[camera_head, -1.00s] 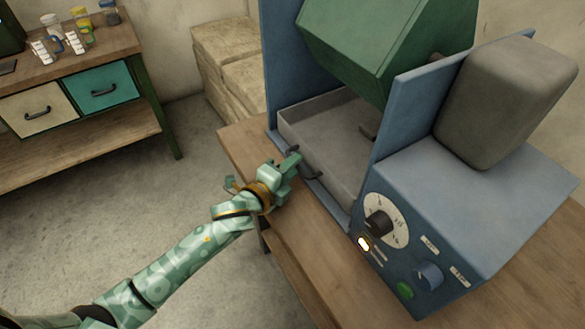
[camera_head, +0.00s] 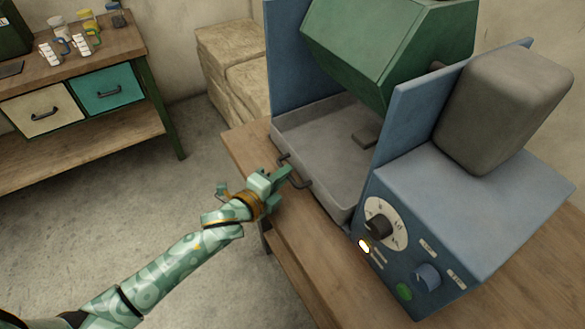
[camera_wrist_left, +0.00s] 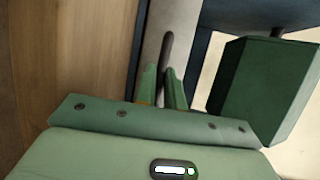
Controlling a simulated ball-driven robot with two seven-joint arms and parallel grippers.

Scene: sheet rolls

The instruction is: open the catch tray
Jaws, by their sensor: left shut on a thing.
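The grey catch tray (camera_head: 325,150) sits low in the blue machine, under the green drum (camera_head: 385,45). It is pulled partly out toward the left, over the wooden bench. Its dark handle (camera_head: 300,181) is on its front wall; the handle also shows in the left wrist view (camera_wrist_left: 167,48). My left gripper (camera_head: 284,178) is at the handle and is shut on it, with a finger on each side of the bar in the left wrist view (camera_wrist_left: 163,88). The tray floor looks bare except for a small dark block (camera_head: 364,138). My right gripper is not in view.
The machine's control box (camera_head: 430,240), with dial, knob and green button, stands right of the tray. A wooden bench (camera_head: 290,240) carries the machine. A side table (camera_head: 95,150) with drawers stands at the left. The floor between them is clear.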

